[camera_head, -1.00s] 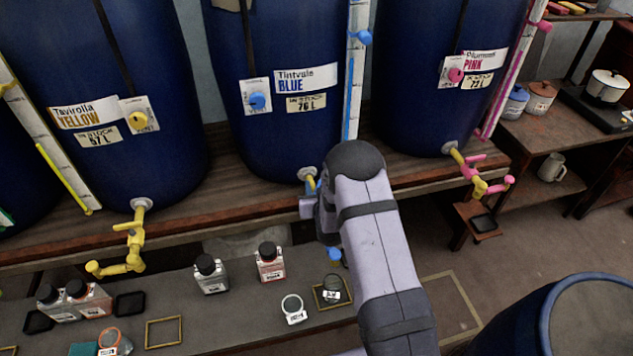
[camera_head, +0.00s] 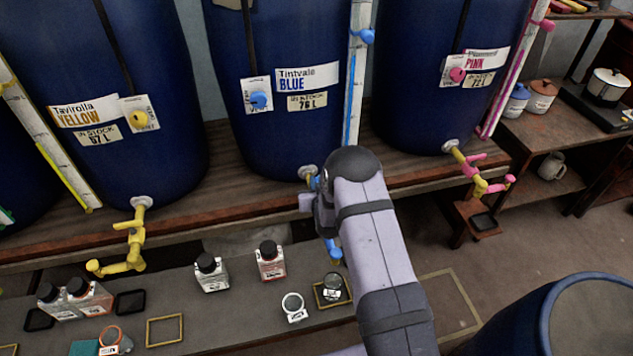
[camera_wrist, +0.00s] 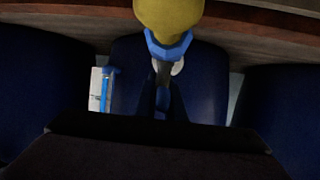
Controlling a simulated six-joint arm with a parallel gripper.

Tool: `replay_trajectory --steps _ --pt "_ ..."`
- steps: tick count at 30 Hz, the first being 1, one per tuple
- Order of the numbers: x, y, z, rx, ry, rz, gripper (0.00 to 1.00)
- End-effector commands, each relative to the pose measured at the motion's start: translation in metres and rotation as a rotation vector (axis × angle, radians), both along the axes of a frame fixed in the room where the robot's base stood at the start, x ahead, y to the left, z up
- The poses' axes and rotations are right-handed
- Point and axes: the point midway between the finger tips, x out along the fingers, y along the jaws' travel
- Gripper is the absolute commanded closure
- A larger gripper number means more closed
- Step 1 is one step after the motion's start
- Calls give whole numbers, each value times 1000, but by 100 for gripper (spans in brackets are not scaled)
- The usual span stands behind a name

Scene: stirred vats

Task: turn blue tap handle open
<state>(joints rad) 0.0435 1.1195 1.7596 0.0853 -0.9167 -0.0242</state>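The blue tap sits low on the middle vat, labelled Tintvale BLUE. Its blue spout part (camera_head: 332,249) shows below my wrist in the head view, and my arm hides most of the rest. In the wrist view a yellow tap part (camera_wrist: 168,18) is at the top, with a blue collar-like part (camera_wrist: 168,48) just under it. My gripper (camera_wrist: 163,80) is right at this blue part, its dark fingers pointing at it. The fingertips merge into shadow, so I cannot tell whether they are closed on the handle.
The yellow tap (camera_head: 133,240) is to the left and the pink tap (camera_head: 478,180) to the right. Below, a bench (camera_head: 235,315) holds several bottles and jars, with one jar (camera_head: 333,287) under the blue spout. A blue barrel (camera_head: 570,320) stands at lower right.

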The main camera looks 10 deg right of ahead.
Motion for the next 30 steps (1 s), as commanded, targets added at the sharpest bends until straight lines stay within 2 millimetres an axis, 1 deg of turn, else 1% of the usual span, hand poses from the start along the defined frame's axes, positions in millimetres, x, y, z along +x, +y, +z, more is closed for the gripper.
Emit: replay_trajectory --steps 12,22,23,24,25,30 --pt "1 3 0 0 -2 119 100" --pt "1 5 2 0 -2 133 100" --pt "1 5 2 0 -2 133 88" --pt "1 5 2 0 -2 133 79" --pt "1 5 2 0 -2 133 72" --pt "1 5 1 -1 -1 132 72"
